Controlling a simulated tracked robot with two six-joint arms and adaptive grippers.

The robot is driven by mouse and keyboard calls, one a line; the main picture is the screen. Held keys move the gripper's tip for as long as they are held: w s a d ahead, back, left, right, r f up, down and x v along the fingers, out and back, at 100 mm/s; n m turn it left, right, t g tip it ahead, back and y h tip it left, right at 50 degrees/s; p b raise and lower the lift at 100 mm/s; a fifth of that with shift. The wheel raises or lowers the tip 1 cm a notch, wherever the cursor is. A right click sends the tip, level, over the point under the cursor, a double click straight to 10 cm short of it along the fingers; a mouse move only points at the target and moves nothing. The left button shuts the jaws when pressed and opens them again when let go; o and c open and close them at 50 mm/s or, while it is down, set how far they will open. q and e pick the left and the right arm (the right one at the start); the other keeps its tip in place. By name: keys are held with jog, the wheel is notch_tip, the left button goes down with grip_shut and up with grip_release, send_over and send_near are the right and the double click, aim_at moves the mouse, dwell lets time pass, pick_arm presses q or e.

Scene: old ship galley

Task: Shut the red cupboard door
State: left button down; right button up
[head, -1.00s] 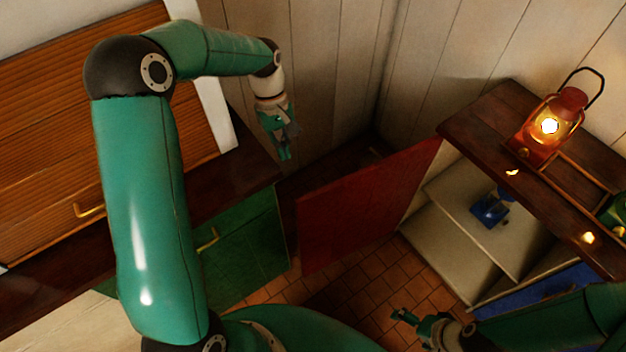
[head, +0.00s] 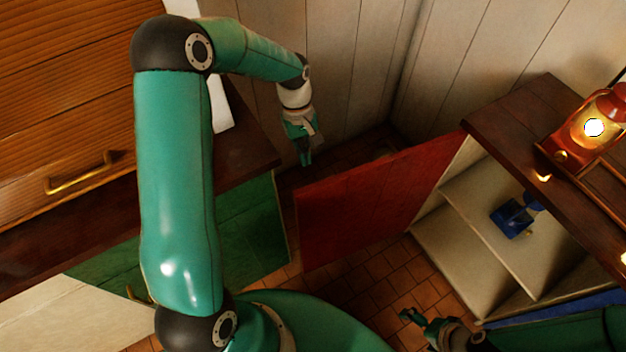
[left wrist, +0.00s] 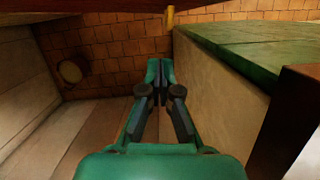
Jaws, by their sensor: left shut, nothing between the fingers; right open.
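The red cupboard door (head: 365,205) stands wide open in the head view, swung out from the cupboard (head: 475,250) at the right, whose shelves are exposed. My left gripper (head: 305,160) is shut and empty, pointing down behind the door's upper edge, near its free left end. I see no clear contact between them. The left wrist view shows its closed fingers (left wrist: 160,75) too. My right gripper (head: 412,318) is open and low over the floor, in front of the door and below the cupboard's opening.
A lit red lantern (head: 592,128) stands on the cupboard top. A blue object (head: 514,216) sits on a shelf inside. A green cupboard front (head: 250,225) is left of the red door. Plank walls (head: 350,75) close off the back. Tiled floor (head: 370,270) shows below the door.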

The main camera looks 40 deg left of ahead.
pick_arm(q)
jog(key=s+d+f+p, duration=0.1)
jog(key=s+d+f, duration=0.1)
jog(key=d+f, duration=0.2)
jog(key=shift+s+d+f, duration=0.25)
jog(key=shift+s+f, duration=0.05)
jog(key=shift+f, duration=0.15)
